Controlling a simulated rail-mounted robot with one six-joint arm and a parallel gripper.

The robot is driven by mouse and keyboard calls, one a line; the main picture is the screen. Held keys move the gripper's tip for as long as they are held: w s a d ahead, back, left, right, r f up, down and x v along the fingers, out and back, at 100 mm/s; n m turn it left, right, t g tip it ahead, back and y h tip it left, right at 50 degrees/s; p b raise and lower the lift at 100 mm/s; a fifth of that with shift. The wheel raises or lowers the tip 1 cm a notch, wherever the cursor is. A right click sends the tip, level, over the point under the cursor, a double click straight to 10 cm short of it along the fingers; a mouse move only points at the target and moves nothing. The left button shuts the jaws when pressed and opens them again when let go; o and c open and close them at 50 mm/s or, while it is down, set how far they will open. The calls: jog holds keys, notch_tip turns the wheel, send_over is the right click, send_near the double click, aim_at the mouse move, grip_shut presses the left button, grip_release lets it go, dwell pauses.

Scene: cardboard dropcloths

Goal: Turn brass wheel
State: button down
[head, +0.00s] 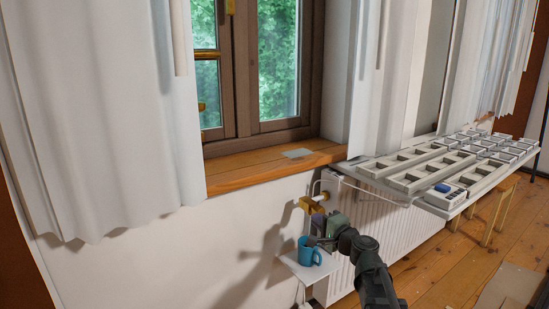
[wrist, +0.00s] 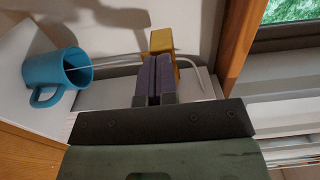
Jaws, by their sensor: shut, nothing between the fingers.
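The brass wheel (head: 313,204) is on a pipe fitting at the wall, at the upper left end of the white radiator. In the wrist view a brass-yellow blocky part (wrist: 163,41) shows just beyond my fingertips, partly hidden by them. My gripper (head: 319,222) is just below the brass part in the head view. In the wrist view my gripper (wrist: 154,62) has its two purple fingers side by side, shut and empty. I cannot tell whether the fingertips touch the brass.
A blue mug (head: 309,251) stands on a small white shelf (head: 292,264) close by my gripper; a thin stick shows inside it. The radiator (head: 380,231) and a thin pipe (wrist: 205,78) are close. A wooden windowsill (head: 250,173) and a board of trays (head: 380,178) are above.

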jog(key=shift+w+a+r, duration=0.1)
jog(key=shift+w+r, duration=0.05)
jog(key=shift+w, duration=0.3)
jog(key=shift+w+a+r, duration=0.1)
jog(key=shift+w, duration=0.35)
jog(key=shift+s+a, duration=0.2)
jog(key=v, duration=0.6)
jog(key=shift+s+a+f, duration=0.3)
jog(key=shift+s+f, duration=0.05)
jog(key=shift+s, duration=0.1)
